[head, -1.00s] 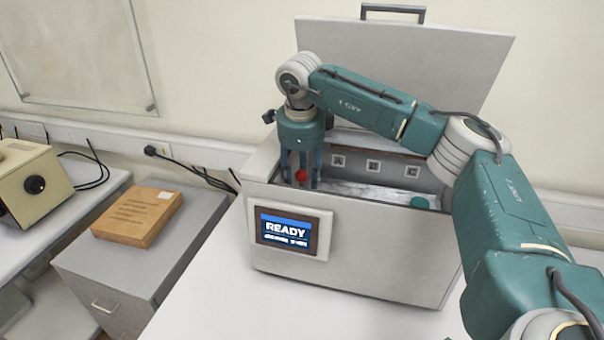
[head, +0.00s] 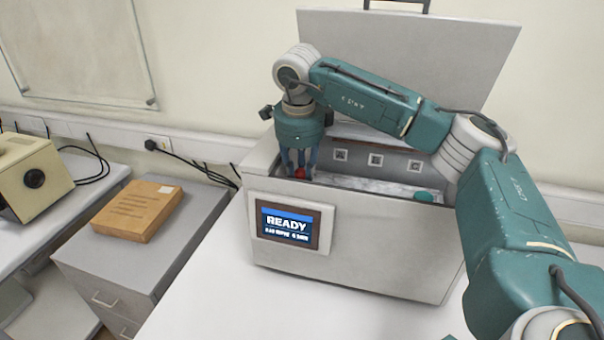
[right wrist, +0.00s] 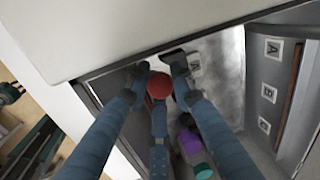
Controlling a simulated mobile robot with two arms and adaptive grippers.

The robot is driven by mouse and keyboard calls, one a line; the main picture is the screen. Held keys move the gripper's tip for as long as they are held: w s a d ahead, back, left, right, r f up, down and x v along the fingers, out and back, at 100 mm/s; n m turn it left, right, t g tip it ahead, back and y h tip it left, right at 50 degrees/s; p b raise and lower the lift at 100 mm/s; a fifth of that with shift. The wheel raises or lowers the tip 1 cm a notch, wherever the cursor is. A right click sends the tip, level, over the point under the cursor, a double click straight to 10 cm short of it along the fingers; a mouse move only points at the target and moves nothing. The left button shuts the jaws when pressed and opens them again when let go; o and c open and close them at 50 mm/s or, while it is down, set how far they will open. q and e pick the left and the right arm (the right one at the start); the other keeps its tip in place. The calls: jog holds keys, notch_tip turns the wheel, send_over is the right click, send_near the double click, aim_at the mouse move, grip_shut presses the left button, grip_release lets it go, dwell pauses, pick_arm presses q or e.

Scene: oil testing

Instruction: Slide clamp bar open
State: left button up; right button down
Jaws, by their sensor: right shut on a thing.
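My right gripper (head: 300,174) reaches down into the left end of the open tester box (head: 350,250). Its fingers are closed around a red knob (head: 300,173). The right wrist view shows the red knob (right wrist: 159,86) between the fingertips, near the box's inner wall. A pale, shiny metal surface (head: 360,185) runs along the inside of the box to the right of the gripper. I cannot tell for sure which part is the clamp bar or how it joins the knob. My left gripper is not in view.
The box lid (head: 410,60) stands raised at the back. Labelled slots (head: 375,160) line the inner back wall. A teal cap (right wrist: 203,171) and a purple thing (right wrist: 190,141) lie inside. The front screen (head: 288,225) reads READY.

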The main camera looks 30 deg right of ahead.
jog(key=c, duration=1.5)
grip_release()
jog(key=shift+s+a, duration=0.15)
jog(key=shift+a, duration=0.05)
jog(key=r, duration=0.4)
jog(key=s+a+r, duration=0.1)
jog(key=r, duration=0.3)
jog(key=s+r, duration=0.1)
jog(key=r, duration=0.3)
jog(key=shift+a, duration=0.3)
jog(key=shift+f, duration=0.1)
